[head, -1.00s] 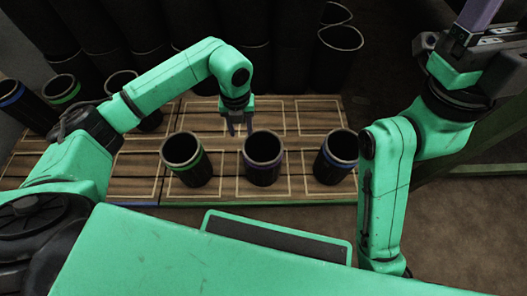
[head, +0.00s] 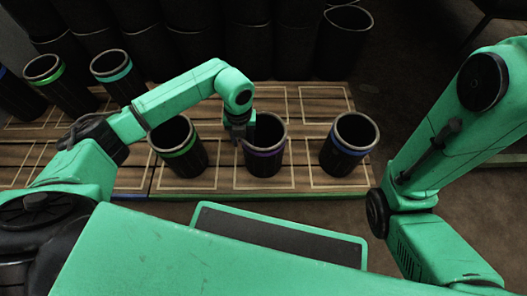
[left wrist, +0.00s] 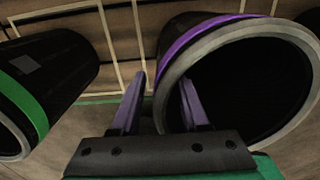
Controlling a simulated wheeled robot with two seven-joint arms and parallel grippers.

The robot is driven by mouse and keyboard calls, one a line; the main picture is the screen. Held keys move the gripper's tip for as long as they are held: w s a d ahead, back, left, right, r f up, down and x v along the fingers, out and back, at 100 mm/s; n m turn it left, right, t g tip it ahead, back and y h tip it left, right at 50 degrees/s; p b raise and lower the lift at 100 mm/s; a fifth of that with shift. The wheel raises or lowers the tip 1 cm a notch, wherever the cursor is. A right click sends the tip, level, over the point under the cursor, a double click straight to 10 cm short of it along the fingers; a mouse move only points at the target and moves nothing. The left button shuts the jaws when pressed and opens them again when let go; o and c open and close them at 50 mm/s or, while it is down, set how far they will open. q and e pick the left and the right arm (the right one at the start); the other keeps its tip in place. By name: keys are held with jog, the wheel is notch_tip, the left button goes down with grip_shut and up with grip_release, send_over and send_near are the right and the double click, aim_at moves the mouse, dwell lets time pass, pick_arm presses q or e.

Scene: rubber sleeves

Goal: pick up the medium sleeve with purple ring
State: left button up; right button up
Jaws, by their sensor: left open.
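The black sleeve with the purple ring (head: 266,163) stands on the wooden board, in the middle of a row of three in the head view. My left gripper (head: 239,136) is at its left rim. In the left wrist view the sleeve's purple ring (left wrist: 192,32) and grey rim lie close beyond my open left gripper (left wrist: 163,80). One finger overlaps the sleeve's dark opening and the other is outside the wall, so the rim appears between them. Exact finger depth is hard to tell. My right gripper is out of view; only its arm shows.
A green-ringed sleeve (head: 183,157) stands left and a blue-ringed one (head: 345,157) right. More ringed sleeves (head: 119,79) stand at the back left. Tall black cylinders (head: 345,40) line the back. Board (head: 308,176) is bare between the front sleeves.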

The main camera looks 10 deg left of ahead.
pick_arm(q)
grip_shut()
dwell(1.4)
